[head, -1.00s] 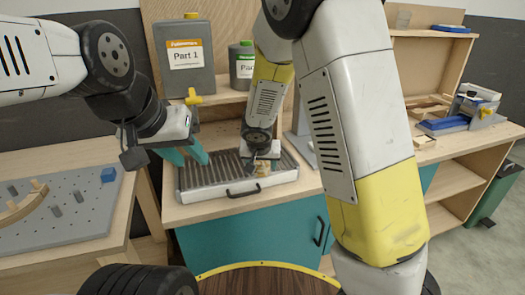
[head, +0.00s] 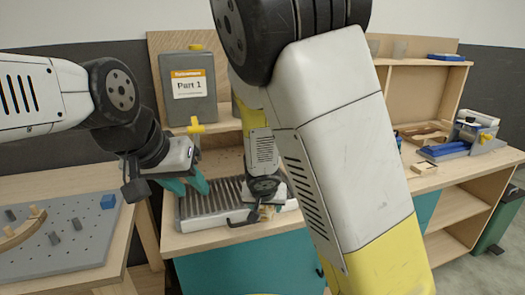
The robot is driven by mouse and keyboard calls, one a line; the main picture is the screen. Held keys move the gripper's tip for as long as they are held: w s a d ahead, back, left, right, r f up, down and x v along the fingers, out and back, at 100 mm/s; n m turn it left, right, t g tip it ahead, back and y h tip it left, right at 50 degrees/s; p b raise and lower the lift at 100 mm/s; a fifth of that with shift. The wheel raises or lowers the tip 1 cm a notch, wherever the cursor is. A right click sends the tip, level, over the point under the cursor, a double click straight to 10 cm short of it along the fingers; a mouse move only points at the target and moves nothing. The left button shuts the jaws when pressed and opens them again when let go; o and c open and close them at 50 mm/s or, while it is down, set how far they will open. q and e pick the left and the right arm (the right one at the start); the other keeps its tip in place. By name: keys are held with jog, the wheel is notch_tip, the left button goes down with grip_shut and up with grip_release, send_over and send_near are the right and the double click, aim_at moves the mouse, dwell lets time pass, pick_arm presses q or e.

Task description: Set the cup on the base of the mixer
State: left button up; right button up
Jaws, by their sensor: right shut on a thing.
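My right gripper (head: 268,206) is over the right part of the grey ribbed tray, close to its front edge.
The ribbed tray (head: 213,204) has a black front handle. A blue-and-grey vise (head: 470,137) is on the right bench. A pegboard (head: 72,240) lies on the left table. A clear container (head: 400,48) is up high.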

jog(key=shift+n, duration=0.4)
jog(key=w+d, duration=0.1)
jog(key=d, duration=0.4)
jog(key=w+d+f, duration=0.1)
jog(key=w+d, duration=0.1)
jog(key=d, duration=0.3)
jog(key=w+d, duration=0.2)
jog(key=d, duration=0.3)
jog(key=shift+w+f, duration=0.15)
jog(key=shift+f, duration=0.2)
jog(key=shift+a, duration=0.15)
